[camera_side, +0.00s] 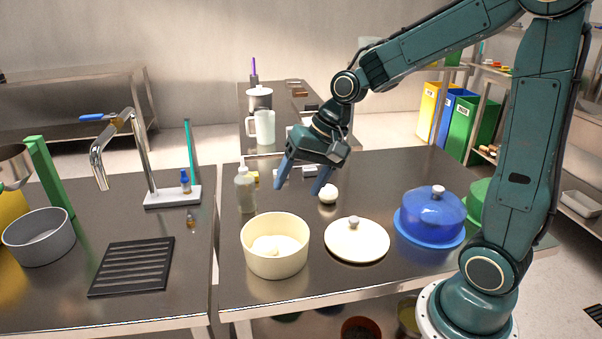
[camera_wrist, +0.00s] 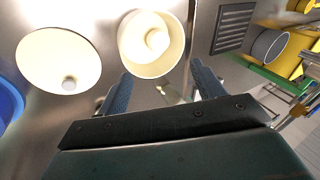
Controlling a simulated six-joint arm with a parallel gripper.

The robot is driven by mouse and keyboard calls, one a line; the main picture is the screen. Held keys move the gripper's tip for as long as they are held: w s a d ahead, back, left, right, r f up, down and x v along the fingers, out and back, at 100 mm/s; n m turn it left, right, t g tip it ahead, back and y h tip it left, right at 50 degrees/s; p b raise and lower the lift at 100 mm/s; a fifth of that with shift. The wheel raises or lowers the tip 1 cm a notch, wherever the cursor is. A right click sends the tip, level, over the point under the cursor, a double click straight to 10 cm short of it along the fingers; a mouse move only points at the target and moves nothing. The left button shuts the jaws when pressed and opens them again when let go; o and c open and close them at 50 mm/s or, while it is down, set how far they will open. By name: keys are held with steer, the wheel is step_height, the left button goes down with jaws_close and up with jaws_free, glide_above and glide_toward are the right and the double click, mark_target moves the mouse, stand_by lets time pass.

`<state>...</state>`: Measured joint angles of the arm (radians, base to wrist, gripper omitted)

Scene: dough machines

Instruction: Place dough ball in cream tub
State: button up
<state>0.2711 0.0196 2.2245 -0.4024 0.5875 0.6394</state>
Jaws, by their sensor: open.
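The cream tub (camera_side: 275,264) stands open near the front edge of the table, left of its lid. Pale, rounded dough-like lumps (camera_side: 269,244) lie inside it; they also show in the wrist view (camera_wrist: 155,39). A white dough ball (camera_side: 328,194) sits on the table behind the tub and lid. My gripper (camera_side: 300,186) is open, with its fingers pointing down above the table behind the tub. Its right finger in the side view is close to the ball; I cannot tell whether they touch.
The cream lid (camera_side: 357,242) lies right of the tub, with a blue dome (camera_side: 432,217) further right. A pale bottle (camera_side: 245,190) stands left of my gripper. A dark ridged mat (camera_side: 132,266), grey pan (camera_side: 39,238) and tap (camera_side: 145,150) are on the left table.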

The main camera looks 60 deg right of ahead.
steer(key=s+r+n+t+h, duration=0.1)
steer(key=s+r+n, duration=0.2)
steer(key=s, duration=0.6)
steer(key=s+r+n+h, duration=0.1)
steer(key=s+r+n, duration=0.3)
steer(key=s, duration=0.5)
steer(key=shift+a+t+h, duration=0.35)
steer(key=shift+t+h, duration=0.05)
